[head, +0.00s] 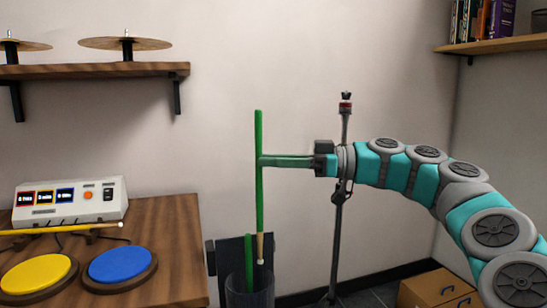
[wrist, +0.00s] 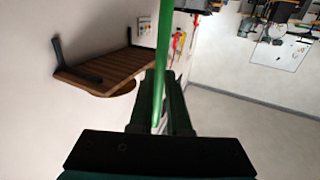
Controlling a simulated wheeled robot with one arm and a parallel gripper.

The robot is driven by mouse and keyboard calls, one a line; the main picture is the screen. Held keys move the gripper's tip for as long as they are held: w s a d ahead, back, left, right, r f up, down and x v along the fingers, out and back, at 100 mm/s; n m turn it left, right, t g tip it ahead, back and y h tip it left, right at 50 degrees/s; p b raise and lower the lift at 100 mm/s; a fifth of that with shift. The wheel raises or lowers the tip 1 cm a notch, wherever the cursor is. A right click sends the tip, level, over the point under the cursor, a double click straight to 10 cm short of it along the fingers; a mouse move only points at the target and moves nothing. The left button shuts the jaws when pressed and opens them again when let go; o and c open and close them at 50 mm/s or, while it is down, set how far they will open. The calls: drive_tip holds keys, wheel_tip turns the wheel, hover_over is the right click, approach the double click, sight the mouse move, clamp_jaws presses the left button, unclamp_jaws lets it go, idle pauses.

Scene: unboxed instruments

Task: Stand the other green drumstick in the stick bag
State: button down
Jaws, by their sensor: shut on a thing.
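My gripper (head: 266,161) reaches in from the right and is shut on a green drumstick (head: 259,195). The stick is upright, with its pale wooden end down. In the wrist view the held stick (wrist: 176,62) runs between the two fingers (wrist: 166,105). The dark stick bag (head: 238,293) stands below, near the bottom edge of the head view. Another green drumstick (head: 248,262) stands in it. The held stick's lower end is at the bag's mouth, right of the standing stick. I cannot tell whether its tip is inside the rim.
A wooden table (head: 172,250) at left holds a yellow pad (head: 39,274), a blue pad (head: 120,265), a control box (head: 70,201) and a yellow stick (head: 62,229). A metal stand (head: 337,235) rises behind my gripper. A cardboard box (head: 436,290) lies at lower right. Cymbals sit on a wall shelf (head: 90,70).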

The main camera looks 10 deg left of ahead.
wheel_tip(320, 180, down, 13)
drive_tip(key=b, duration=1)
drive_tip(key=shift+b, duration=0.35)
drive_tip(key=shift+r, duration=0.1)
drive_tip(key=c, duration=0.8)
unclamp_jaws()
drive_tip(key=w+d, duration=0.1)
drive_tip(key=d, duration=0.6)
drive_tip(key=shift+d+p, duration=0.35)
drive_tip(key=shift+w, duration=0.1)
